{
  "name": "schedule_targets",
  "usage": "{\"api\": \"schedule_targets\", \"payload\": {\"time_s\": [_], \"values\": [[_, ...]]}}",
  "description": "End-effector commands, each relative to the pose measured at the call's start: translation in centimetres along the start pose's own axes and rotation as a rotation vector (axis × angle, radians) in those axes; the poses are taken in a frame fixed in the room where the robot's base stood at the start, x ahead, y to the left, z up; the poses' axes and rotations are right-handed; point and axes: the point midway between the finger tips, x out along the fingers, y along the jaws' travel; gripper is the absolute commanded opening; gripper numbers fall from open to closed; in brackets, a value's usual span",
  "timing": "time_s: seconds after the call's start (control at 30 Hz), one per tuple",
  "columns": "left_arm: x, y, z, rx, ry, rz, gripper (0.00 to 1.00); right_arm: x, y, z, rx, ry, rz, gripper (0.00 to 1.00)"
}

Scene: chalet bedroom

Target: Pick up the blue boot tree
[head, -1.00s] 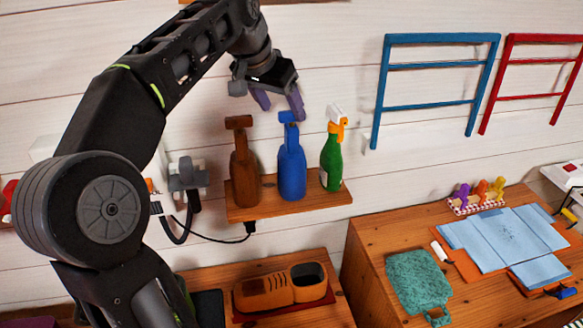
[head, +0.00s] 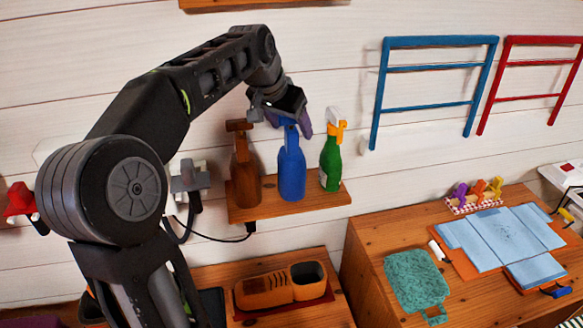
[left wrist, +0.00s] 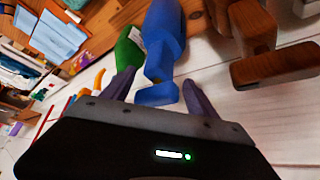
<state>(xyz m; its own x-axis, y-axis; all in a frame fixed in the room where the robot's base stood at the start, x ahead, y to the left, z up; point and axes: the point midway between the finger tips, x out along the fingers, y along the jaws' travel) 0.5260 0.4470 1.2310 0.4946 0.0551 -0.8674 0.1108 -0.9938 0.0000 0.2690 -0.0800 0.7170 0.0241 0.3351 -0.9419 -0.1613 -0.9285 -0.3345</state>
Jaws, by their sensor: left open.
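The blue boot tree (head: 292,172) stands upright on a small wall shelf (head: 243,213), between a brown boot tree (head: 244,172) and a green spray bottle (head: 330,165). My left gripper (head: 288,126) is above it, jaws open, with its purple fingers at either side of the boot tree's top. In the left wrist view the boot tree (left wrist: 164,52) reaches in between the open fingers (left wrist: 160,92), and a gap shows on the right side. Whether either finger touches it I cannot tell. My right gripper is in neither view.
The brown boot tree (left wrist: 255,45) and green bottle (left wrist: 128,48) stand close on either side. Below are a wooden cabinet with a brown shoe-shaped holder (head: 264,291) and a table with a teal cloth (head: 417,278). Blue (head: 430,103) and red racks hang on the wall.

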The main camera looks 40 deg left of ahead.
Motion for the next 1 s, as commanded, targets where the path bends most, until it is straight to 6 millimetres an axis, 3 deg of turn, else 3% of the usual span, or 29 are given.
{"api": "schedule_targets", "payload": {"time_s": [0.5, 1.0], "values": [[-0.03, 0.01, 0.01, 0.0, 0.0, 0.0, 0.68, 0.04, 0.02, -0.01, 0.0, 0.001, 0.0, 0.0], [-0.04, 0.0, 0.01, 0.0, 0.0, 0.0, 0.27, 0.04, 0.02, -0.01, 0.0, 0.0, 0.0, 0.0]]}}
